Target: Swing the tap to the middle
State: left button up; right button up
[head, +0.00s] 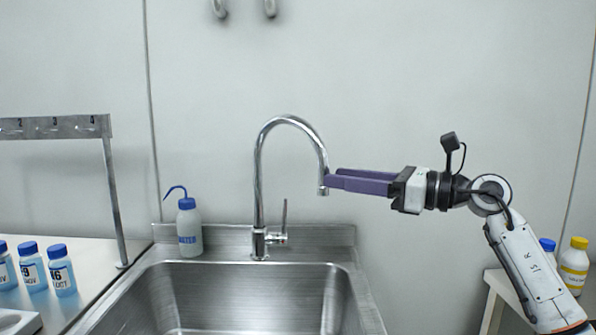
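The tap (259,180) is a tall chrome gooseneck at the back of the steel sink (240,290). Its spout arches to the right and its outlet end hangs at the right, over the back right part of the sink. A small lever handle stands at the right of its base. My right gripper (328,182) reaches in from the right, with its purple fingers pointing left. Their tips are at the spout's downward end; I cannot tell whether they touch it or have it between them. My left gripper is not in view.
A wash bottle with a blue cap (188,228) stands at the sink's back left corner. Several blue-capped bottles (62,272) stand on the left counter under a numbered rack (55,127). A yellow-capped bottle (573,265) stands at the right. The sink basin looks empty.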

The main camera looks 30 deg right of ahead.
jog(key=p+x, duration=0.1)
jog(key=x, duration=0.7)
jog(key=shift+a, duration=0.3)
jog(key=shift+w, duration=0.15)
grip_shut()
